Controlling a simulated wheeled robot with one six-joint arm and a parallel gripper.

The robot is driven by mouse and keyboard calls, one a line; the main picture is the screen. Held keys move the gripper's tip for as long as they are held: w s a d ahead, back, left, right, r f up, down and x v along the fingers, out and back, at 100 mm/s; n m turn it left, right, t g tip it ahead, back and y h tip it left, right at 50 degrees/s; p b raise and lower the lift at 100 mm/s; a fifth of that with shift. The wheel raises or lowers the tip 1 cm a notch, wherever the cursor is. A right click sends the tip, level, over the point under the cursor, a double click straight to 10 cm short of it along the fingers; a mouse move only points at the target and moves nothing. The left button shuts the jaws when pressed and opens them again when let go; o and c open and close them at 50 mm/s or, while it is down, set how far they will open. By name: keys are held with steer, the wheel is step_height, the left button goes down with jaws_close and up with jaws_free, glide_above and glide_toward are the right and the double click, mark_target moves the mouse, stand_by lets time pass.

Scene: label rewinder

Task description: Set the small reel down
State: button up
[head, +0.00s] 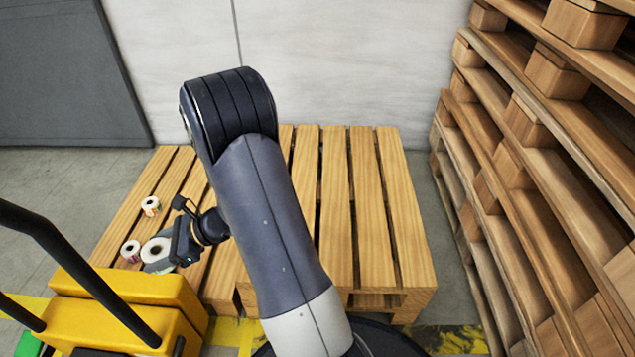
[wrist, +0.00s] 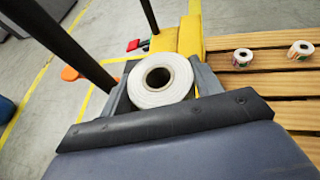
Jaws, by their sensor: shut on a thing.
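My gripper (head: 160,256) is shut on a white reel (wrist: 161,80) with an open brown core. The reel sits between the two grey fingers in the wrist view, its flat face towards the camera. It also shows in the head view (head: 156,250), at the front left of the wooden pallet (head: 335,200), beside the yellow unit. Whether it touches the pallet or hangs above it, I cannot tell. Two other small reels stand on the pallet: one with a dark pinkish core (head: 131,250) just left of the held reel, and one with an orange-brown label (head: 151,206) farther back.
A yellow unit (head: 140,290) with black bars (head: 85,272) stands close in front of the held reel. Stacked pallets (head: 540,150) rise at the right. A pale wall (head: 340,60) closes the back. The pallet's right part is bare.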

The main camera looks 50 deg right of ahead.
steer(key=s+f+n+g+y+p, duration=0.1)
steer(key=s+f+n+g+p, duration=0.1)
steer(key=s+f+n+g, duration=0.85)
steer(key=s+d+f+n+g+h+p, duration=0.15)
steer(key=s+d+n+g+h, duration=0.35)
steer(key=d+n+g+h, duration=0.65)
steer(key=w+d+n+t+h+p, duration=0.2)
steer(key=d+n+t+h, duration=0.3)
steer(key=d+n+h, duration=0.85)
steer(key=w+d+r+n+t+b, duration=0.2)
steer(key=w+d+n+t+b, duration=0.1)
steer(key=w+d+n+t, duration=0.3)
steer(key=w+d+t, duration=0.2)
steer(key=w, duration=0.1)
steer(key=shift+d+r+n+h+b, duration=0.3)
steer(key=shift+d+n+h, duration=0.05)
steer(key=shift+d+h, duration=0.05)
